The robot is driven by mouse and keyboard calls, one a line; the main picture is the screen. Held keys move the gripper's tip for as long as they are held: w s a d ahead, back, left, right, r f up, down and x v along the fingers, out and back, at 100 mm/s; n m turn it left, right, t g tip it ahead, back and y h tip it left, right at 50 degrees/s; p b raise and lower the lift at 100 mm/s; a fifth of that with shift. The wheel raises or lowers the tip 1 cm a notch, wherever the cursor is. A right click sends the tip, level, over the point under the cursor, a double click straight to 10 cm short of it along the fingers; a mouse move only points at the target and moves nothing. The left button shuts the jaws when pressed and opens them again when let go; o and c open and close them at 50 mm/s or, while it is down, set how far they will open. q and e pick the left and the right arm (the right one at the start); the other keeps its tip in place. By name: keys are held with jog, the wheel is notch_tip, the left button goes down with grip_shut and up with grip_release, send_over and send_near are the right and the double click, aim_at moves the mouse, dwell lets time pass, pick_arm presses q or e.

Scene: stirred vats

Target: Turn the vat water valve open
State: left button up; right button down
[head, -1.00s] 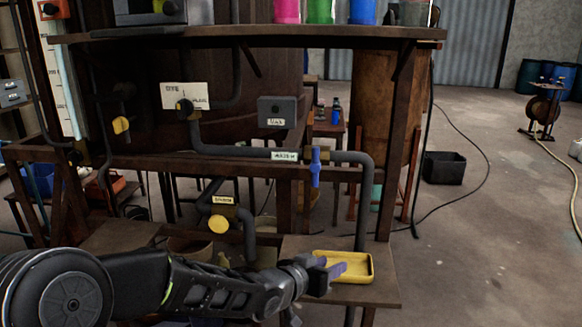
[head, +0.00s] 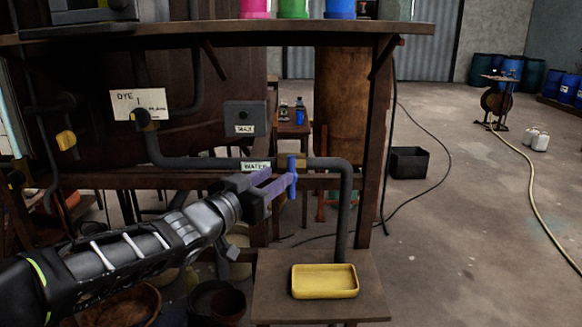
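The water valve has a blue lever handle (head: 292,186) that hangs straight down from a brass-coloured body on the dark pipe (head: 345,205), right of the WATER label (head: 256,166). My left gripper (head: 281,177) is raised to the handle from the left. Its two purple fingers are apart, with a gap between them. The nearer finger's tip overlaps the handle in the head view; I cannot tell whether it touches. My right gripper is not in view.
A yellow tray (head: 325,281) sits on a small wooden stand below the valve. A grey box (head: 246,118) and a DYE sign (head: 139,104) are on the frame to the left. A wooden shelf with coloured containers is above. Open floor lies to the right.

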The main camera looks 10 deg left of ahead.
aim_at(289, 168)
pick_arm(q)
jog(key=x, duration=0.7)
jog(key=shift+w, duration=0.1)
grip_shut()
dwell(0.5)
